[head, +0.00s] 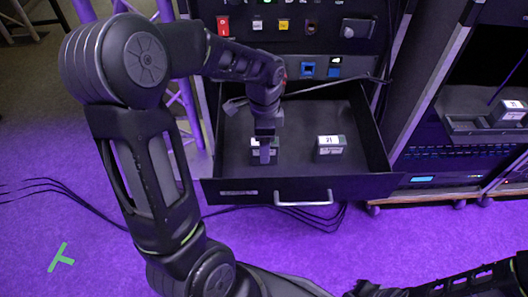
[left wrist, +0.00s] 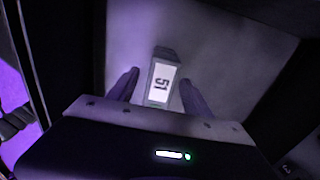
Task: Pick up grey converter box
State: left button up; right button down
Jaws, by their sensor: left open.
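A small grey box (left wrist: 161,77) with a white label, seemingly reading "51", lies in the open drawer (head: 295,187). In the left wrist view it lies between the two spread fingers of my left gripper (left wrist: 156,92), with a gap on each side. In the head view my left gripper (head: 264,146) points down into the drawer, over this box, and hides most of it. My left gripper is open. A second grey box (head: 331,147) with a white label sits to the right in the same drawer, apart from the gripper. I cannot tell which is the converter by label.
The drawer has raised dark walls and a silver front handle (head: 304,198). A rack panel (head: 300,38) with switches and sockets stands above it. A cable hangs across the drawer's back right. Another rack (head: 460,130) stands at right. Loose cables lie on the purple floor.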

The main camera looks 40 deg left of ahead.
pick_arm(q)
notch_tip(320, 180, down, 2)
jog(key=shift+f, duration=0.25)
jog(key=shift+c, duration=0.2)
grip_shut()
dwell(0.7)
